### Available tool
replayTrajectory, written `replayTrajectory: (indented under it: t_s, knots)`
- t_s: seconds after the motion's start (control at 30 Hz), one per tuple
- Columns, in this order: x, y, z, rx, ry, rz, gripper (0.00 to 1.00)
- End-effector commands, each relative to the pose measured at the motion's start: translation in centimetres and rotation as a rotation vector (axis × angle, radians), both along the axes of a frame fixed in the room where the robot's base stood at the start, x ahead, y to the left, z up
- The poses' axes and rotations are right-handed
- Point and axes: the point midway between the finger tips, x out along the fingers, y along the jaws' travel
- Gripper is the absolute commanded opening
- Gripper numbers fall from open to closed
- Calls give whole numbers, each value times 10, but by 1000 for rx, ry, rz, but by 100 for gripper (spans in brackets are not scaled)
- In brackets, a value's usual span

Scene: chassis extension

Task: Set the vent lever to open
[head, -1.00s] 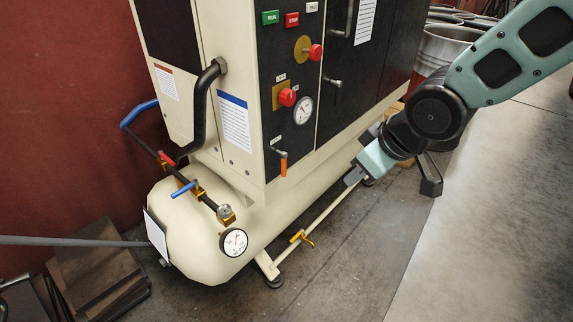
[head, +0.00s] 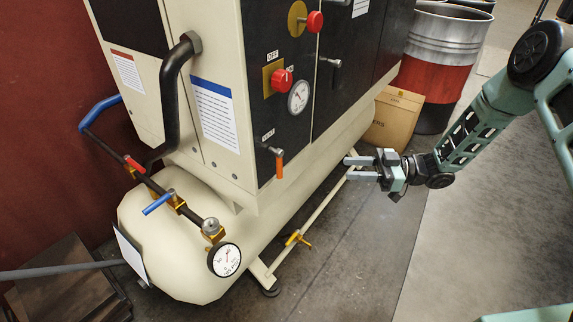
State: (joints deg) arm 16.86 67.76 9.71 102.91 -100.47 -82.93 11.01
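A lever with an orange handle (head: 279,166) hangs straight down from a metal pivot low on the black front panel of the cream machine. A small label (head: 268,134) sits above it, too small to read for certain; this looks like the vent lever. My gripper (head: 348,168) is to the right of the lever, in front of the machine, clear of it. Its two grey fingers point left towards the machine, spread apart with nothing between them.
Red knobs (head: 282,81) and a gauge (head: 299,97) sit above the lever. A cream tank (head: 180,255) carries blue and red valve handles and another gauge (head: 225,260). A yellow valve (head: 297,238) is on the low pipe. A cardboard box (head: 394,120) and drum (head: 440,60) stand behind my gripper.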

Motion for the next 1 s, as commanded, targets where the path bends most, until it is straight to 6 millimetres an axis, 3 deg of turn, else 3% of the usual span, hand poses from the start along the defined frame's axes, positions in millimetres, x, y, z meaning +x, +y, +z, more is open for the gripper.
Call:
replayTrajectory:
  t_s: [0.7,1.0]
  knots:
    - [9,139,2,-1,0,1,37]
    - [12,166,1,-3,0,-2,37]
